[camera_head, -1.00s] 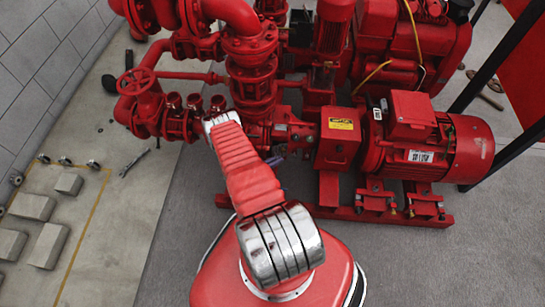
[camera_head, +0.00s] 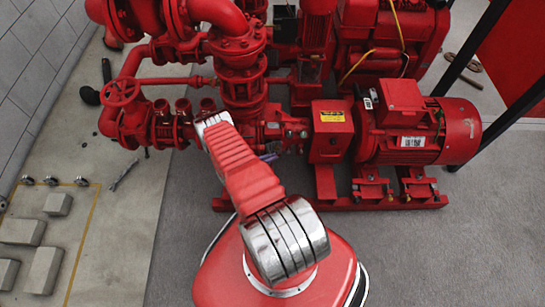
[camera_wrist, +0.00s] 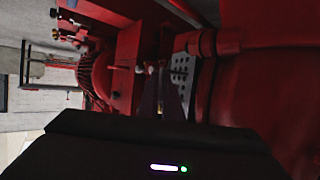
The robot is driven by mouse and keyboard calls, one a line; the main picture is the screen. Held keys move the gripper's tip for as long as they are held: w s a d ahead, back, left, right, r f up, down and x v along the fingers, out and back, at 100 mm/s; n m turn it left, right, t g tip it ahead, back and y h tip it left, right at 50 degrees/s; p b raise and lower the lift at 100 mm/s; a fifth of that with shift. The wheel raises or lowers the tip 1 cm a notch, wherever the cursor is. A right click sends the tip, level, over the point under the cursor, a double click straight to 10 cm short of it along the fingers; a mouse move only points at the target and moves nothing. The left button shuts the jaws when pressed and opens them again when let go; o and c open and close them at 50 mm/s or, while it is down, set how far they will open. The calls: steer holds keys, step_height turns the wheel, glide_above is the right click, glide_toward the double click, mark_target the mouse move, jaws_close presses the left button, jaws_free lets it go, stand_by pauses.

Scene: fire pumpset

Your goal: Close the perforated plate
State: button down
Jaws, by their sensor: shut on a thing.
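The perforated plate (camera_wrist: 181,72) is a grey metal strip with rows of round holes, seen in the wrist view just right of centre, between red machine parts. My gripper (camera_wrist: 161,78) has dark purple fingers that reach up to the plate's left edge and are shut on it. The exact contact is dark and hard to make out. In the head view my gripper (camera_head: 268,157) shows only as a small purple patch beside the pump, behind my red arm. The plate cannot be made out in the head view.
The red pumpset has a motor (camera_head: 425,130) at right, a coupling guard (camera_head: 331,130) with a yellow label, and a handwheel valve (camera_head: 122,93) at left. Grey blocks (camera_head: 22,231) lie on the left floor.

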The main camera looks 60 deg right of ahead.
steer(key=shift+w+r, duration=0.15)
steer(key=c, duration=1.9)
jaws_free()
steer(key=shift+a, duration=0.1)
steer(key=v, duration=1.3)
steer(key=shift+a, duration=0.4)
